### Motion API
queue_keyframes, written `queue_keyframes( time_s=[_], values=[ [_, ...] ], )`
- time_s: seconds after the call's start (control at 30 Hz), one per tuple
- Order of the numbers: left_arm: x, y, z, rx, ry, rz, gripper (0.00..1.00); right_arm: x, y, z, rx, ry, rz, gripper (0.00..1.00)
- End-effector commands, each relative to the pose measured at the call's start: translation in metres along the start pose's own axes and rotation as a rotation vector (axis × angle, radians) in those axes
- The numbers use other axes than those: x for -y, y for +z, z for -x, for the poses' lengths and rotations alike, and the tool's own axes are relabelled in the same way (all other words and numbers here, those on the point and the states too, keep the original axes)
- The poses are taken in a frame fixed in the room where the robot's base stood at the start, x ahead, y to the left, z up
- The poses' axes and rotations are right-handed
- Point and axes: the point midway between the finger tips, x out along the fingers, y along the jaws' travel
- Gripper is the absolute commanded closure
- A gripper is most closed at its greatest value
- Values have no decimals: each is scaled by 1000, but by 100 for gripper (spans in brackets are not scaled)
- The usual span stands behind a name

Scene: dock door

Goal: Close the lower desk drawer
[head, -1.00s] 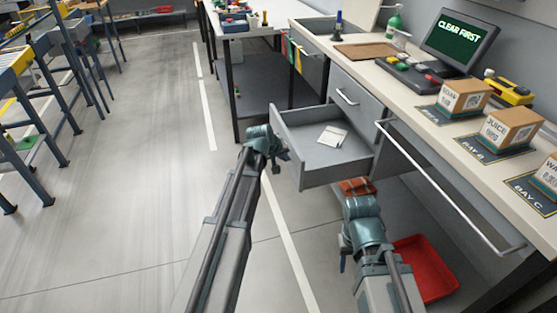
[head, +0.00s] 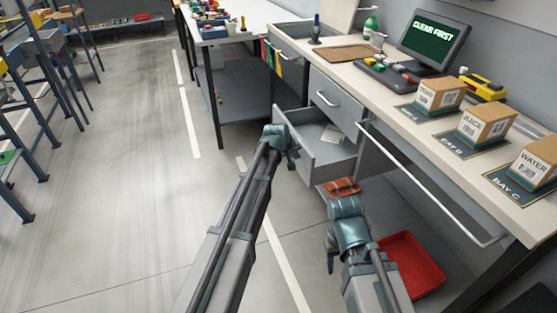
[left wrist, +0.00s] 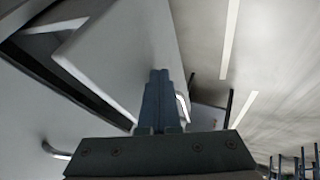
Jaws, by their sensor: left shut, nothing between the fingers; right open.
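The lower desk drawer (head: 330,166) stands partly open below the shut upper drawer, with a pale paper or card (head: 333,134) inside. My left gripper (head: 291,160) is shut and empty at the drawer's outer front; I cannot tell if it touches. In the left wrist view the shut fingers (left wrist: 159,100) lie over the pale drawer front (left wrist: 125,55), with a bright handle (left wrist: 183,106) just right of them. My right gripper (head: 330,255) is open, lower and to the right, apart from the drawer.
A brown-red item (head: 342,187) and a red tray (head: 412,266) lie below the desk. A long rail handle (head: 430,187) runs along the desk front. Boxes, including a water box (head: 537,163), stand on the desktop. The floor (head: 110,200) to the left is clear.

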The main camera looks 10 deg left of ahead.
Motion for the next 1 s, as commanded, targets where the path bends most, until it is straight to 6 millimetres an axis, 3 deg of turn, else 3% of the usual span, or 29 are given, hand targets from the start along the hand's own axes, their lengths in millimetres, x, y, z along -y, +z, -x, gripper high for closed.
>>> queue_keyframes(
  time_s=[0.03,0.2,0.5,0.7,1.0],
  values=[
    [-17,-2,-10,2,2,-3,100,0,0,0,0,0,0,50],
    [-58,-2,-32,2,2,-3,100,0,0,0,0,0,0,50],
    [-118,-2,-64,1,1,-1,100,0,0,0,0,0,0,50],
    [-142,-1,-76,0,0,0,100,0,0,0,0,0,0,50],
    [-157,0,-84,0,1,0,100,0,0,0,0,0,0,50]
  ],
)
